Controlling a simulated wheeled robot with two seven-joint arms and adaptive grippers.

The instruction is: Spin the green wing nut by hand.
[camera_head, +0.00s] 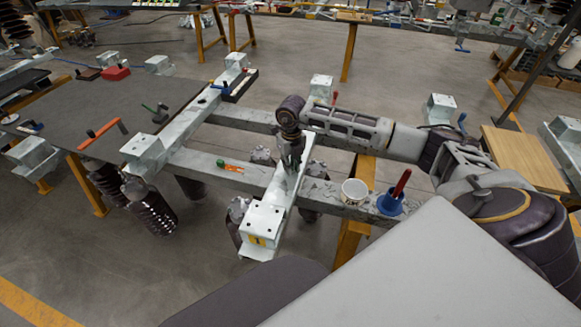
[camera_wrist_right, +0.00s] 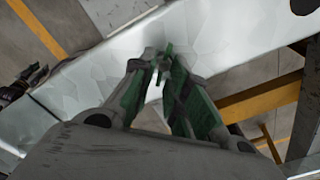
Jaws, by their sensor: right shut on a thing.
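My right gripper (camera_head: 291,168) points down onto the pale metal beam (camera_head: 263,217) in the middle of the head view. In the right wrist view its two fingertips (camera_wrist_right: 163,66) are drawn together over the beam's pale face (camera_wrist_right: 105,60). A small green piece, which looks like the green wing nut (camera_wrist_right: 168,50), shows between the fingertips, and the gripper is shut on it. The nut's wings are mostly hidden by the fingers. In the head view the gripper hides the nut. The fingers' inner faces also look green. My left gripper is not in view.
A white cup (camera_head: 354,191) and a blue holder (camera_head: 390,204) with a red-handled tool stand on the rail right of my gripper. A dark tabletop (camera_head: 70,105) with tools is further left.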

